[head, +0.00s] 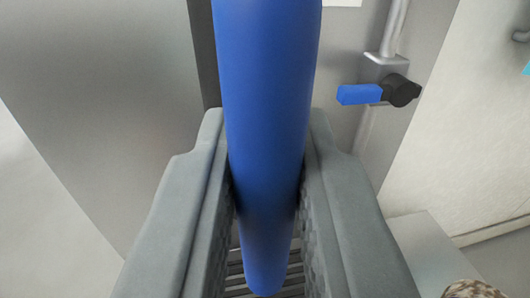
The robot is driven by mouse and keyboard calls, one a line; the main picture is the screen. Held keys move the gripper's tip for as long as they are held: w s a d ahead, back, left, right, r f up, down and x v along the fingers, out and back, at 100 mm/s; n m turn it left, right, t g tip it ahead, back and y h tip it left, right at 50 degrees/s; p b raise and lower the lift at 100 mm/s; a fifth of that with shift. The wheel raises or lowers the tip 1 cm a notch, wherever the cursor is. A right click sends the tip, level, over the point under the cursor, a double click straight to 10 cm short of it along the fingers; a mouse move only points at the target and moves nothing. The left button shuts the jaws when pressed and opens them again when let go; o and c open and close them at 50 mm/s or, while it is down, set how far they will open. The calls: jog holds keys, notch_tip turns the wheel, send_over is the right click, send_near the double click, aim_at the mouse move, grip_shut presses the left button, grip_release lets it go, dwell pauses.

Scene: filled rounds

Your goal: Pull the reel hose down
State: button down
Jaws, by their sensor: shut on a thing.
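The reel hose (266,80) is a thick, smooth blue tube. It runs from the top edge of the head view down through the middle, and its lower end shows low in the picture. My gripper (267,150) has one grey finger on each side of the hose. The fingers are shut on it, with their textured inner faces against its sides. The upper part of the hose is out of view, so the reel does not show.
A valve with a blue lever (359,94) and a black knob (402,91) sits on a metal pipe to the right. Grey metal panels (105,90) stand behind at the left. A slatted grate (238,270) shows below. A grey block (432,255) is at lower right.

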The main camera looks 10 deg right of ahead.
notch_tip(320, 180, down, 22)
dwell(0.6)
jog(key=c, duration=1.5)
grip_release()
jog(key=shift+o, duration=0.2)
jog(key=s+a, duration=0.2)
jog(key=s, duration=1.5)
jog(key=shift+a, duration=0.4)
jog(key=shift+s, duration=0.1)
